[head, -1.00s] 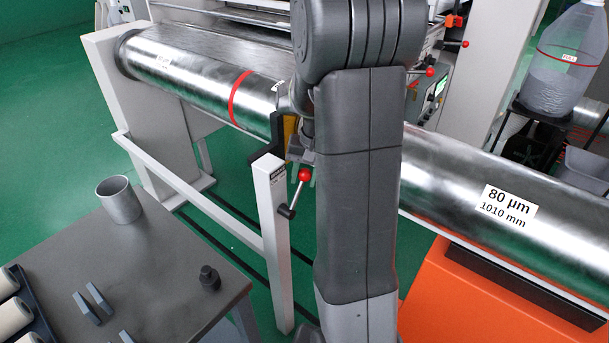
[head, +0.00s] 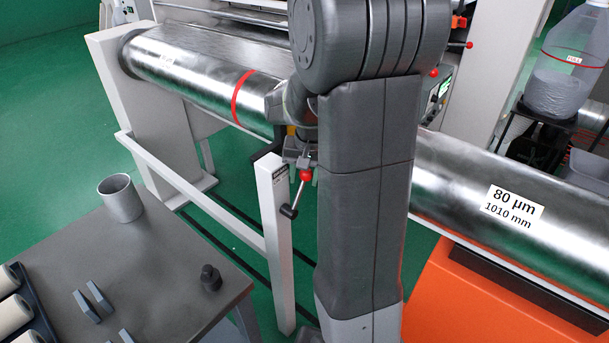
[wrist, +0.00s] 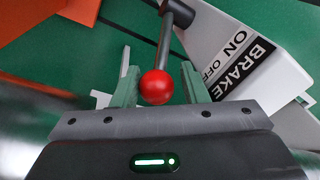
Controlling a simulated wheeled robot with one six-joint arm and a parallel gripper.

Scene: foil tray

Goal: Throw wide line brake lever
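The brake lever is a dark rod with a red ball knob (head: 305,175) on the side of a white post (head: 275,230). In the wrist view its knob (wrist: 158,87) is close to the camera, and its rod runs up to a dark pivot on the post. A BRAKE label (wrist: 245,65) with ON and OFF is beside the pivot. My gripper (wrist: 158,68) is open, with greenish fingers on either side of the knob and small gaps visible. In the head view my gripper is at the knob, partly hidden by my arm.
A long steel roller with a red band (head: 180,75) runs behind the post. A grey table (head: 140,250) with a metal cup (head: 120,198) is at the left. An orange housing (head: 480,295) is at the lower right. Green floor is open at the far left.

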